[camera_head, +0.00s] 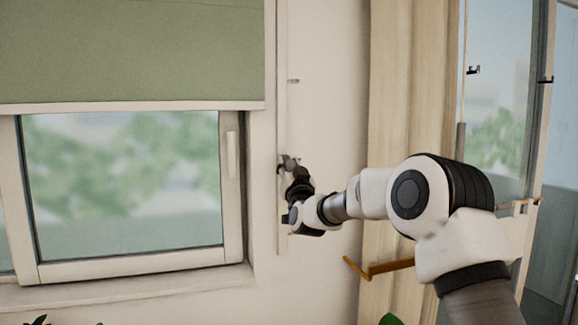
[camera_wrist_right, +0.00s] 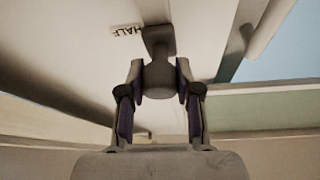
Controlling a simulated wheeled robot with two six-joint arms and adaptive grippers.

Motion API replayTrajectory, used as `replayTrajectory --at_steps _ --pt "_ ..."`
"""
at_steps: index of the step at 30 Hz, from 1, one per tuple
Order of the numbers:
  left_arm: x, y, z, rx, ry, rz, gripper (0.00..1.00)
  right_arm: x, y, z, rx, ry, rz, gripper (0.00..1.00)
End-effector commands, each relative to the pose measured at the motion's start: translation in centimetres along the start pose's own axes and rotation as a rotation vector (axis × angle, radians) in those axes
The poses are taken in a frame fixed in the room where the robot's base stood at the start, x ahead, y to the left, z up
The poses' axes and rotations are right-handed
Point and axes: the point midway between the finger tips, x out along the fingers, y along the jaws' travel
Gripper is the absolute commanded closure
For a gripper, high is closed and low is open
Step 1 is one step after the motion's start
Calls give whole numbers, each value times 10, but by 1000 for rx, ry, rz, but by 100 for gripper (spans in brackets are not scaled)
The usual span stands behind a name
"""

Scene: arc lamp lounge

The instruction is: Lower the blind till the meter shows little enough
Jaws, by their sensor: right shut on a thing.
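The green blind (camera_head: 130,50) covers the upper part of the window in the head view. Its pale bottom bar (camera_head: 130,107) hangs level, and the glass (camera_head: 120,185) below it is uncovered. A narrow vertical rail (camera_head: 282,125) runs down the wall just right of the window. My right gripper (camera_head: 290,168) is at this rail. In the right wrist view my right gripper (camera_wrist_right: 160,78) is shut on a grey knob (camera_wrist_right: 158,82), with one finger on each side. A label reading HALF (camera_wrist_right: 126,31) is beside the knob. No meter is visible. My left gripper is out of view.
A small mark (camera_head: 293,81) is on the wall higher beside the rail. A beige curtain (camera_head: 405,90) hangs to the right, with an orange-brown bracket-like piece (camera_head: 378,269) low in front of it. Glass panels (camera_head: 497,100) stand at the far right. Plant leaves show at the bottom edge.

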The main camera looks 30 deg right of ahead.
Motion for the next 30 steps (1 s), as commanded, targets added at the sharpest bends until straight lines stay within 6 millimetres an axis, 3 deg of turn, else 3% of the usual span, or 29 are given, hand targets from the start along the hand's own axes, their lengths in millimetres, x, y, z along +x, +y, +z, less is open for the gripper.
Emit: replayTrajectory --at_steps 7,8,10,22,26,30 --pt "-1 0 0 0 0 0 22 0 0 0 0 -2 0 100" --pt "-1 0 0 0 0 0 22 0 0 0 0 -1 0 63" --pt "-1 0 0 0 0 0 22 0 0 0 0 -1 0 40" --pt "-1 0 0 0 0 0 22 -6 0 0 1 -2 0 40" --pt "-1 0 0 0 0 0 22 -28 0 0 2 -4 0 40" --pt "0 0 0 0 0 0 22 -65 0 0 1 -4 -1 40"
